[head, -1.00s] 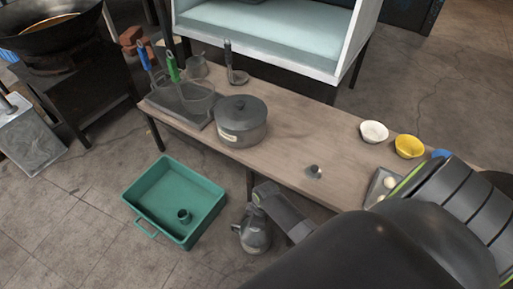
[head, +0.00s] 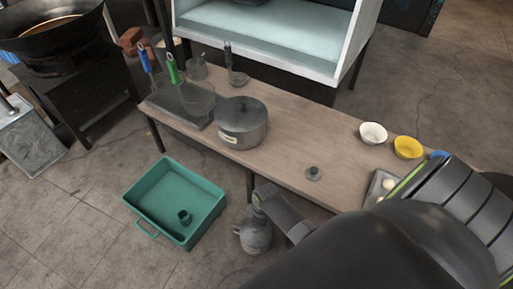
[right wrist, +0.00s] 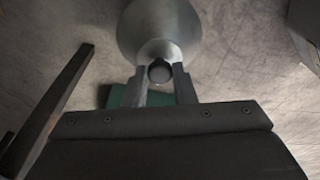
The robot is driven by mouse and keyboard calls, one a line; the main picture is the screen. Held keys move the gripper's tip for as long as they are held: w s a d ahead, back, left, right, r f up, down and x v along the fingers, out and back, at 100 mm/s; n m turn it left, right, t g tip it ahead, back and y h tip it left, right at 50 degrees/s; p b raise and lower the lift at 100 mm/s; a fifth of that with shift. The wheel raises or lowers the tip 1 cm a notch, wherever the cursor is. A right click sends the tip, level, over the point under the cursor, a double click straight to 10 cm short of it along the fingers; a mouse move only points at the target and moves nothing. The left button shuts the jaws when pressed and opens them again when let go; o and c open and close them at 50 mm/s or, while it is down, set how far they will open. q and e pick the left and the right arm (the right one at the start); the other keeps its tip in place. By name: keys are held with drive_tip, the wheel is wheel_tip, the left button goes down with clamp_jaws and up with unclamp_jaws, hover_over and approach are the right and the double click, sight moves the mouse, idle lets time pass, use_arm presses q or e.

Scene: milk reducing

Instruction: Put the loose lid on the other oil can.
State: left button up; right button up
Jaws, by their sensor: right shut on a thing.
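A small dark lid (head: 313,173) lies on the wooden table (head: 290,140) near its front edge, knob up. A grey metal oil can (head: 256,238) is in front of the table, beside the green crate, and looks upright. I cannot tell whether it touches the floor. My right gripper (head: 262,197) is at its top. In the right wrist view the fingers (right wrist: 161,85) are shut around a dark round knob or neck (right wrist: 159,71) above the can's wide body (right wrist: 160,25); I cannot tell which part is gripped. No second oil can is clearly visible. My left gripper is not in view.
The green crate (head: 146,192) on the floor holds a small dark cup-like thing (head: 184,216). The table's middle is clear.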

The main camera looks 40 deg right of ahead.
idle(0.3)
drive_tip(key=o, duration=1)
drive_tip(key=shift+o, duration=0.5)
drive_tip(key=o, duration=0.4)
